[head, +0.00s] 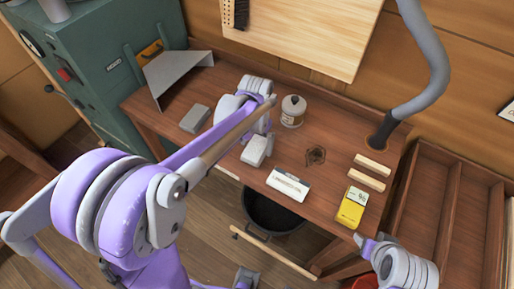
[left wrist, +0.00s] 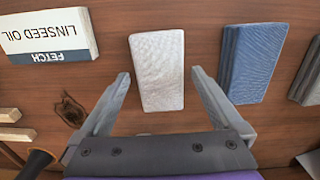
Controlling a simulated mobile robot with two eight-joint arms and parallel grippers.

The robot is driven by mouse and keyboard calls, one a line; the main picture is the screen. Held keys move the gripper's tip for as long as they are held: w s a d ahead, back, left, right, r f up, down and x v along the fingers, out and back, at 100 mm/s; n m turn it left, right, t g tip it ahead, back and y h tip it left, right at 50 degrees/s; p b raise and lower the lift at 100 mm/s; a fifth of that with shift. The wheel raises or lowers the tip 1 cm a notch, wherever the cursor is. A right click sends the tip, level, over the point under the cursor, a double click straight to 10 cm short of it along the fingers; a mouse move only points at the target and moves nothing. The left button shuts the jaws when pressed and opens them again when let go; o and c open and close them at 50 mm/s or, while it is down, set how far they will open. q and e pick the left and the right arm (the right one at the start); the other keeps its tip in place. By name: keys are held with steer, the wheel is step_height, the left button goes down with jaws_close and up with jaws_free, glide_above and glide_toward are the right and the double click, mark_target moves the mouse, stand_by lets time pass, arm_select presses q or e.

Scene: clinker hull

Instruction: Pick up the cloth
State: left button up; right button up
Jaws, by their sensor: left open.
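A white, woven-looking folded cloth (left wrist: 158,70) lies flat on the wooden bench between the fingers of my left gripper (left wrist: 160,76) in the left wrist view. The gripper is open, with one finger on each side and a gap to each. In the head view the white cloth (head: 256,150) lies just in front of my left gripper (head: 262,132). A blue folded, layered cloth (left wrist: 253,62) lies beside it, right of the right finger; my arm seems to hide it in the head view.
A linseed oil card (head: 288,185) lies right of the white cloth. A jar (head: 293,111) stands behind. A grey block (head: 195,118), a yellow card (head: 352,207) and two wood strips (head: 371,172) lie on the bench (head: 330,130). A grey hose (head: 425,85) rises at the back right.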

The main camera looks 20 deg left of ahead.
mark_target(256, 147)
arm_select(q)
steer(key=shift+f, duration=0.75)
steer(key=c, duration=1.2)
steer(key=shift+r, duration=0.1)
step_height(256, 147, up, 10)
steer(key=shift+f, duration=0.1)
steer(key=o, duration=0.7)
steer(key=c, duration=0.5)
steer(key=shift+f, duration=0.1)
